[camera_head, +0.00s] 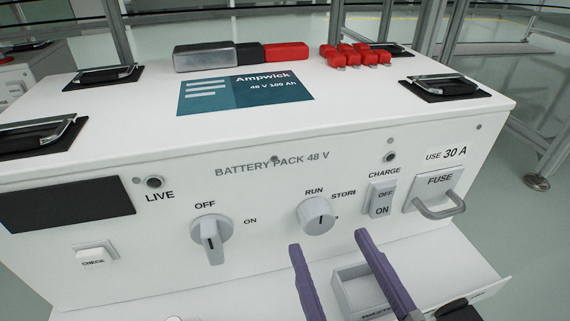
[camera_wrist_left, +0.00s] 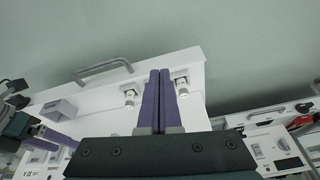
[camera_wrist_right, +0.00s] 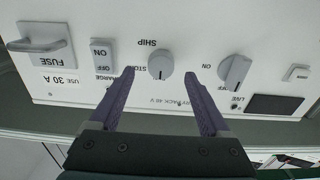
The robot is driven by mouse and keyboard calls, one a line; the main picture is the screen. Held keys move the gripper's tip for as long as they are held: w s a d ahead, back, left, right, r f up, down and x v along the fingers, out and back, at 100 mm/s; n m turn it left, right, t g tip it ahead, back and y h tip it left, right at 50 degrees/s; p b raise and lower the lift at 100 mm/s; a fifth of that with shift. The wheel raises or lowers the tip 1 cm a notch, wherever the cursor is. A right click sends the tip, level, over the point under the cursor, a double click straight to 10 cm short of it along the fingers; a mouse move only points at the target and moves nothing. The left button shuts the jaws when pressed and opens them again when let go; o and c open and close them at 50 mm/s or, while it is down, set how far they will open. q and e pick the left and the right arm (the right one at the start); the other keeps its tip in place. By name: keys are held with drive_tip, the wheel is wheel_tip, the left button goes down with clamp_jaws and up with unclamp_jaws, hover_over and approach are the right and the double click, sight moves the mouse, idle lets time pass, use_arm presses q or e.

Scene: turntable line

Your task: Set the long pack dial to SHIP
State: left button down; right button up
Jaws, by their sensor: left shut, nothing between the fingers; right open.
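The pack dial (camera_head: 317,216) is a round pale knob on the white front of the battery pack (camera_head: 180,240). RUN stands above it and STORE, partly cut off, at its upper right. A short dark mark shows on its face; I cannot tell surely which word it points to. In the upside-down right wrist view the dial (camera_wrist_right: 160,65) has SHIP (camera_wrist_right: 155,42) above it. My right gripper (camera_head: 328,238) is open, its purple fingers apart in front of the dial, nothing between them. My left gripper (camera_wrist_left: 160,75) is shut and empty, seen only in the left wrist view.
The OFF/ON dial (camera_head: 211,238) is left of the pack dial. The CHARGE switch (camera_head: 382,200) and FUSE handle (camera_head: 440,208) are to the right. A small open box (camera_head: 358,285) sits on the ledge below. Red parts (camera_head: 355,55) lie on top.

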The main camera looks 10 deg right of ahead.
sight(320, 226)
drive_tip(key=w+b, duration=0.1)
drive_tip(key=w, duration=0.2)
drive_tip(key=shift+w+a, duration=0.15)
drive_tip(key=shift+w, duration=0.1)
drive_tip(key=shift+s, duration=0.1)
drive_tip(key=shift+c, duration=0.4)
clamp_jaws()
